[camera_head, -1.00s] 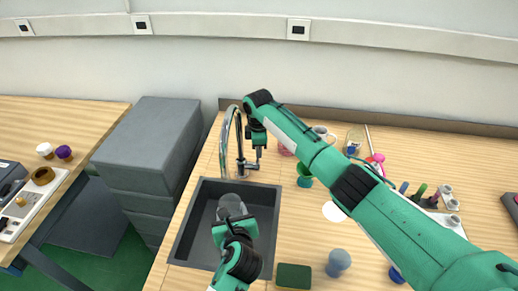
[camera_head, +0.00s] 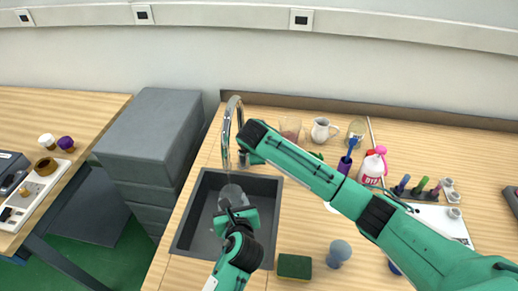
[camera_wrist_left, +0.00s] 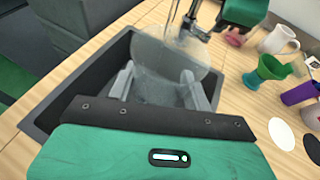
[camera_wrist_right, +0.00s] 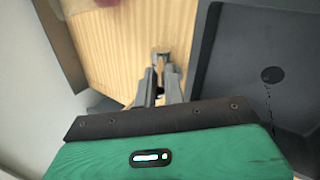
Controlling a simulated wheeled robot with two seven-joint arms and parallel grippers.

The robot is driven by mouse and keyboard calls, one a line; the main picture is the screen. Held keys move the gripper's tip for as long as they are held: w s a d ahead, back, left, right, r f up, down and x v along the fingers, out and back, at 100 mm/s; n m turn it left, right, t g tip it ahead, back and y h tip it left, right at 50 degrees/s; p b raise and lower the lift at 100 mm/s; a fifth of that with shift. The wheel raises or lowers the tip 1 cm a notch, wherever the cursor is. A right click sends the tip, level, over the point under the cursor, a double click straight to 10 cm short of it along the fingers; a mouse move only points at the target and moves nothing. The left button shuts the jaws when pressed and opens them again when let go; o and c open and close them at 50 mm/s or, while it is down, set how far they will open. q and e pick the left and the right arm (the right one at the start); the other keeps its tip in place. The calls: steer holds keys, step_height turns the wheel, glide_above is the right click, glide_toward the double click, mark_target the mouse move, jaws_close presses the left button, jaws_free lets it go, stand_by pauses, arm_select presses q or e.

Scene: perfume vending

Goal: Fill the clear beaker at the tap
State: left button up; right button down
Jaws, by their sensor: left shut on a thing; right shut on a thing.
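The clear beaker (camera_head: 231,193) is held over the dark sink (camera_head: 187,222) by my left gripper (camera_head: 234,207), which is shut on it. In the left wrist view, the beaker (camera_wrist_left: 160,58) sits between the two grey fingers, tilted, with its rim near the spout. The chrome tap (camera_head: 226,125) arches above the sink. My right gripper (camera_head: 243,160) is beside the tap's base, partly hidden by its own arm. In the right wrist view, its fingers (camera_wrist_right: 160,82) are closed on the small metal tap handle (camera_wrist_right: 162,57). I cannot tell whether water runs.
Right of the sink stand a white mug (camera_head: 321,131), a pink-capped bottle (camera_head: 372,167) and a blue-grey cup (camera_head: 339,252). A green sponge (camera_head: 294,267) lies at the front. My right arm crosses above the counter. A grey cabinet (camera_head: 150,125) stands left.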

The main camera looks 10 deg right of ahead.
steer(key=shift+s, duration=0.1)
stand_by(0.4)
steer(key=c, duration=1.5)
jaws_free()
steer(key=v, duration=1.2)
steer(key=shift+s+f, duration=0.15)
steer(key=shift+s, duration=0.05)
